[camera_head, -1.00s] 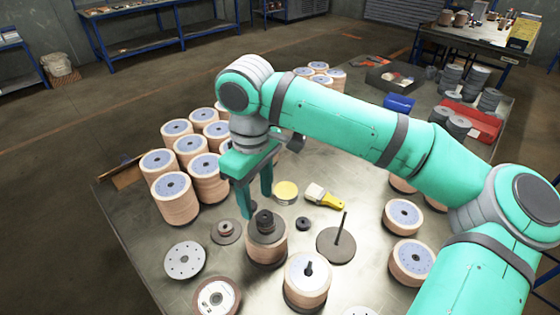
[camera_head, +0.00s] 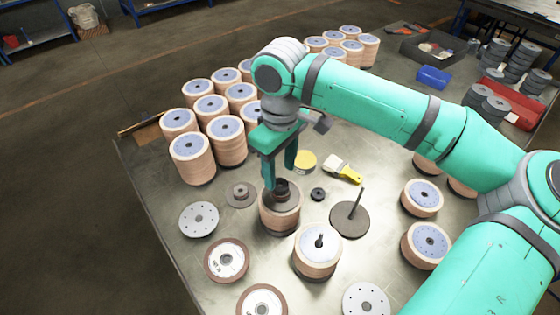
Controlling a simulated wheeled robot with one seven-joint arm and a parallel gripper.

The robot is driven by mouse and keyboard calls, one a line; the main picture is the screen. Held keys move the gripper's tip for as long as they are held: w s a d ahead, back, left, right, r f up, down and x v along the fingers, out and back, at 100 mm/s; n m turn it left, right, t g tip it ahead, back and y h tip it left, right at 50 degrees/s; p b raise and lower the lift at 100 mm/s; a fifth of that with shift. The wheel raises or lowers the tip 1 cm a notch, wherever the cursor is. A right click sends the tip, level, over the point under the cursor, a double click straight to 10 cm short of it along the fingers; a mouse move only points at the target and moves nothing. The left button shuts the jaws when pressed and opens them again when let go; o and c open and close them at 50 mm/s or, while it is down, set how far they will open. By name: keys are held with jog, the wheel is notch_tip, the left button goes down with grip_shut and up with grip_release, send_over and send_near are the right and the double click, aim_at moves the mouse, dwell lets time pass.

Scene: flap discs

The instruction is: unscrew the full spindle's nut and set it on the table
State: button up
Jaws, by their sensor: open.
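The full spindle (camera_head: 279,212) is a stack of tan flap discs with a dark top, standing near the table's middle. Its dark nut (camera_head: 282,187) sits on top at the centre. My gripper (camera_head: 280,180) is open, pointing down, with its two green fingers at the nut's height in the picture. One finger is just left of the nut and the other is behind it. Whether either finger touches the nut cannot be told. The table (camera_head: 190,262) is grey metal.
Close by are a bare spindle on a dark base (camera_head: 350,217), a small black ring (camera_head: 318,194), a disc stack with a spindle tip (camera_head: 316,255), a yellow tin (camera_head: 305,161) and a brush (camera_head: 343,169). Disc stacks (camera_head: 192,158) fill the back left. Bare table shows at the left front.

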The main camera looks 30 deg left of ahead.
aim_at(280, 185)
jog(key=shift+f, duration=2.2)
jog(key=m, duration=0.7)
jog(key=shift+m, duration=0.3)
jog(key=m, duration=0.7)
